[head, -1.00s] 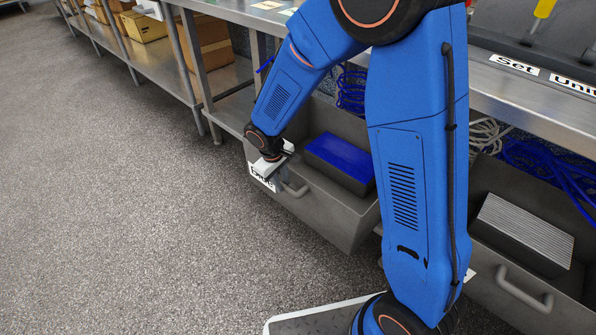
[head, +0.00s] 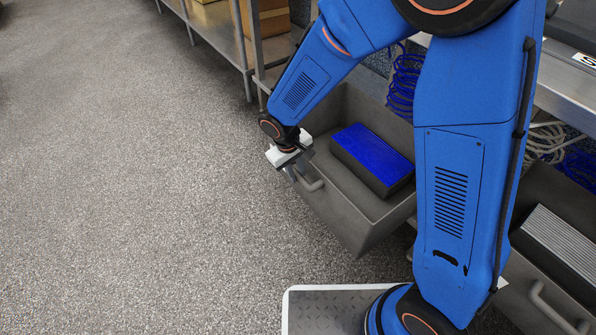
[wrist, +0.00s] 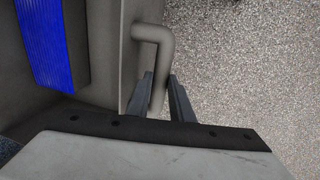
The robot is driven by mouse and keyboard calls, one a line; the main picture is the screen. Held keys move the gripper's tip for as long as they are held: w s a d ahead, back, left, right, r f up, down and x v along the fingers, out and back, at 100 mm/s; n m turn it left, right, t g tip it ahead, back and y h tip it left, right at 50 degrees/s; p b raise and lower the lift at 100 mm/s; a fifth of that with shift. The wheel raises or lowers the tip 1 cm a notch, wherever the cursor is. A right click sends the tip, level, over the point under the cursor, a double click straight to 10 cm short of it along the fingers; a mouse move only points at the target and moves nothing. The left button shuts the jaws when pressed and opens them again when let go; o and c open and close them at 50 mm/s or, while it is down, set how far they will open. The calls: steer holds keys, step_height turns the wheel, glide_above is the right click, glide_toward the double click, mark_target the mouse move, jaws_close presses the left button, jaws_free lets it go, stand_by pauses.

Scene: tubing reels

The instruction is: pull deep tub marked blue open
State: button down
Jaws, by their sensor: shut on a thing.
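The deep grey tub (head: 352,222) is pulled out from under the bench in the head view, with a blue-topped block (head: 372,152) inside it. Its front bears a bar handle (head: 313,184). My gripper (head: 294,172) is at the left part of that handle and hides the tub's label. In the wrist view the two dark fingers (wrist: 160,97) stand on either side of the handle's grey bar (wrist: 152,38), shut on it. The tub wall and the blue top (wrist: 45,42) show to the left there.
A second grey tub (head: 540,275) with a ridged grey block (head: 565,243) stands at the right. Blue tubing (head: 403,82) hangs behind the first tub. A metal shelf (head: 225,30) with boxes is at the upper left. The floor (head: 130,200) at left is clear.

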steer(key=c, duration=1.6)
jaws_free()
steer(key=shift+r, duration=0.1)
steer(key=a+r, duration=0.1)
steer(key=r, duration=0.4)
steer(key=s+r, duration=0.1)
steer(key=r, duration=0.5)
steer(key=s+a+r, duration=0.1)
steer(key=r, duration=0.5)
steer(key=shift+a, duration=0.3)
steer(key=shift+w, duration=0.1)
